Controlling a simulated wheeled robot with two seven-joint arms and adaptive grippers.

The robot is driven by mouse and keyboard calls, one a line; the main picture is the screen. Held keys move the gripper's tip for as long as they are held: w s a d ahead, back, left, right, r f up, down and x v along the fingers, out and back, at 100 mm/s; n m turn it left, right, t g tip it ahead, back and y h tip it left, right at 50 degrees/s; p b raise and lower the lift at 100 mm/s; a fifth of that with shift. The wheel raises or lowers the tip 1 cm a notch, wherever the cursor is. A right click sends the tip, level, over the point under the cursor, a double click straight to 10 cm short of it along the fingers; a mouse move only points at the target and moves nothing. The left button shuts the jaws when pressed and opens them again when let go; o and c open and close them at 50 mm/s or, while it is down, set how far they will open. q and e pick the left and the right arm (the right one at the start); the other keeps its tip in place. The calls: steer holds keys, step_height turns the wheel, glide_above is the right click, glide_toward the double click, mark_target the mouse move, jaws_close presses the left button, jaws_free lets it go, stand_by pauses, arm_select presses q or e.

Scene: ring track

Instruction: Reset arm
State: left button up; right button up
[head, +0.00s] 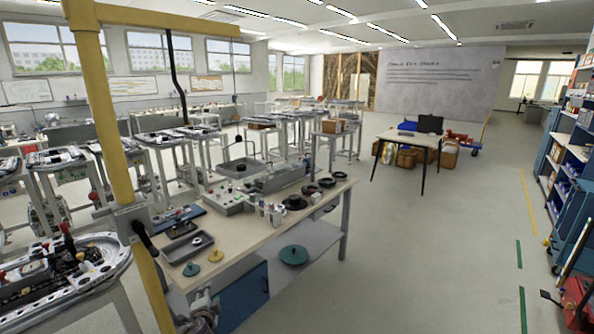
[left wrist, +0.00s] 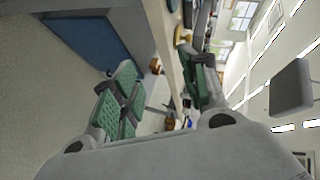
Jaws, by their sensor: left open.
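My left gripper (head: 203,306) shows at the bottom of the head view, close to the front edge of the wooden-topped workbench (head: 262,228) and beside its blue cabinet (head: 243,297). In the left wrist view my left gripper (left wrist: 163,86) has its two green-padded fingers spread apart, with nothing between them. The bench edge and blue cabinet (left wrist: 88,38) show behind the fingers there. I cannot tell the exact gap between gripper and bench. My right gripper is in neither view.
The bench carries grey trays (head: 188,248), dark rings (head: 294,202) and small yellow discs (head: 216,256); a green disc (head: 293,255) lies on its lower shelf. A yellow post (head: 112,130) stands at left. Shelving (head: 575,165) lines the right. The floor (head: 430,250) between is clear.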

arm_select(q)
steer(key=s+a+f+n+g+h, duration=0.1)
steer(key=s+f+n+g, duration=0.15)
steer(key=f, duration=0.75)
steer(key=s+a+f+n+g+h, duration=0.15)
steer(key=s+f, duration=0.25)
steer(key=f, duration=0.6)
steer(key=s+a+f+n+g, duration=0.2)
steer(key=s+f+n, duration=0.1)
steer(key=s+f, duration=1.35)
steer(key=s+d+f+n+g, duration=0.15)
steer(key=s+f, duration=0.35)
steer(key=s, duration=0.5)
steer(key=s+d+f+g, duration=0.1)
steer(key=s+f+g, duration=0.1)
steer(key=s+f, duration=0.6)
steer(key=s+d+g, duration=0.1)
steer(key=s+d, duration=0.2)
steer(key=s, duration=0.8)
steer(key=s+d+f+g+h, duration=0.1)
steer(key=s+d+g, duration=0.1)
steer(key=s, duration=0.8)
steer(key=shift+s+d+f+n, duration=0.15)
steer(key=shift+s+d+n, duration=0.25)
steer(key=shift+d, duration=0.45)
steer(key=shift+s, duration=0.1)
